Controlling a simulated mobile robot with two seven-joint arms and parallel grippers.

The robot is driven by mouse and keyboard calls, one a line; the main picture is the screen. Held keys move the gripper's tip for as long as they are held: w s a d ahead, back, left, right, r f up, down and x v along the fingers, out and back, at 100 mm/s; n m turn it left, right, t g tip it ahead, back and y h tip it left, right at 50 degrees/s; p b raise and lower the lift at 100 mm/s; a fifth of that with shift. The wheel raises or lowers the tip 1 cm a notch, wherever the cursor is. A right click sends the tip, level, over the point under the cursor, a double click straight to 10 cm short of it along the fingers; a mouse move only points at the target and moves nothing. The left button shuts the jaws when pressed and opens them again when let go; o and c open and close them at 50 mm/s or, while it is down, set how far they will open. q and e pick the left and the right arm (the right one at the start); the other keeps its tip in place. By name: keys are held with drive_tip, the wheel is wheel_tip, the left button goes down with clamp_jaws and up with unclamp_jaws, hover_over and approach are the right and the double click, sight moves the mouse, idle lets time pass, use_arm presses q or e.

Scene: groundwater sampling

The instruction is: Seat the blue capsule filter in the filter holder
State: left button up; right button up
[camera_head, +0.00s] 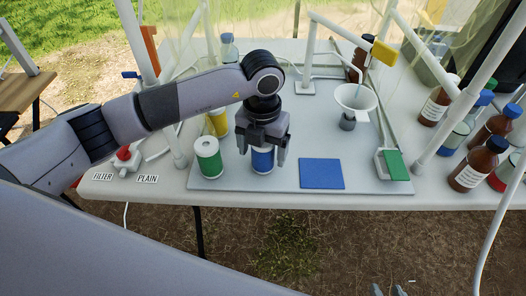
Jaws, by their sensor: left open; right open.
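The blue capsule filter (262,160) stands upright on the grey board, with a white top and bottom. My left gripper (262,152) is above it, pointing down, with its open fingers on either side of the filter. I cannot tell whether the fingers touch it, and they hide part of it. A white funnel-shaped piece (356,97) with a grey fitting below stands to the right; I cannot tell whether this is the filter holder. Small tips of my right gripper (389,290) show at the bottom edge, open and away from the table.
A green capsule (208,158) stands close left of the blue one, with a yellow capsule (217,123) behind. A flat blue pad (321,174) lies to the right. Brown bottles (478,165) crowd the right side. White posts (459,112) frame the workspace.

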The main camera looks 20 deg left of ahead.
use_arm(q)
drive_tip(key=c, duration=1.1)
drive_tip(key=shift+r, duration=0.1)
wheel_tip(320, 180, up, 9)
drive_tip(key=shift+r, duration=0.45)
